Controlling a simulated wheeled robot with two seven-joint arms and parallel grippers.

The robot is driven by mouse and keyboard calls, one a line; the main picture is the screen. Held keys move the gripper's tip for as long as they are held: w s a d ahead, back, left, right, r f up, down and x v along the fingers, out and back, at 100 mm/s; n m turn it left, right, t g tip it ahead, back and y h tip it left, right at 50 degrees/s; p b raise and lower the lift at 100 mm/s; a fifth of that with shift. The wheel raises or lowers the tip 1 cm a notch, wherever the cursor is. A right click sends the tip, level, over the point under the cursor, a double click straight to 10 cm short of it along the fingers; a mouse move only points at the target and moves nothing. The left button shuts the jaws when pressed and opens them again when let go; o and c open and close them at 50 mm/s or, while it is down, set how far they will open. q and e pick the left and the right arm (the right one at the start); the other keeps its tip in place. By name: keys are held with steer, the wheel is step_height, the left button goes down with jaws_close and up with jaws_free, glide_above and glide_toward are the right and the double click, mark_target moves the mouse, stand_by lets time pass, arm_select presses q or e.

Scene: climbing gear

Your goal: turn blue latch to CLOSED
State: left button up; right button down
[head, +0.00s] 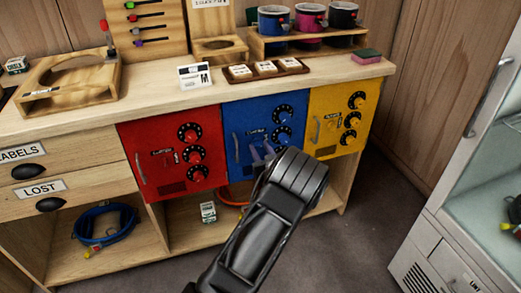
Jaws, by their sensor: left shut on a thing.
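The blue locker door (235,120) is in the middle of the row under the counter, between a red and a yellow one. It has a metal handle (237,146) at its left, a small latch label (256,132) and black-rimmed blue dials at its right. My left gripper (262,152) reaches up to this door, with its fingers just below the label. It is shut on the blue latch, which is mostly hidden by the fingers, so its position cannot be read. The gripper also covers the lower right of the door. My right gripper is not in view.
The red locker door (145,135) and the yellow locker door (330,97) stand on either side. The counter (150,98) above holds wooden racks, mugs and a sponge (366,57). A glass-fronted cabinet (480,180) stands at the right. The floor in front is open.

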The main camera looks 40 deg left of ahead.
arm_select(q)
jaws_close()
steer(key=shift+f, duration=0.1)
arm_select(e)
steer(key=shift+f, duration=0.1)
arm_select(q)
steer(key=n+b, duration=0.8)
steer(key=b, duration=0.2)
steer(key=n+b, duration=0.8)
steer(key=b, duration=0.3)
steer(key=shift+f+n+b, duration=0.2)
steer(key=shift+n+b, duration=0.1)
steer(key=shift+n, duration=0.1)
steer(key=shift+r+n+b, duration=0.15)
steer(key=shift+n+b, duration=0.55)
steer(key=shift+b, duration=0.05)
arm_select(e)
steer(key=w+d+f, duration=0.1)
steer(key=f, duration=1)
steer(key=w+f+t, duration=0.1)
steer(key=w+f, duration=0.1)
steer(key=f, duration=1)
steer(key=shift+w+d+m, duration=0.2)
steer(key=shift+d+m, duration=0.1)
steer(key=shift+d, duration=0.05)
arm_select(q)
steer(key=shift+r, duration=0.1)
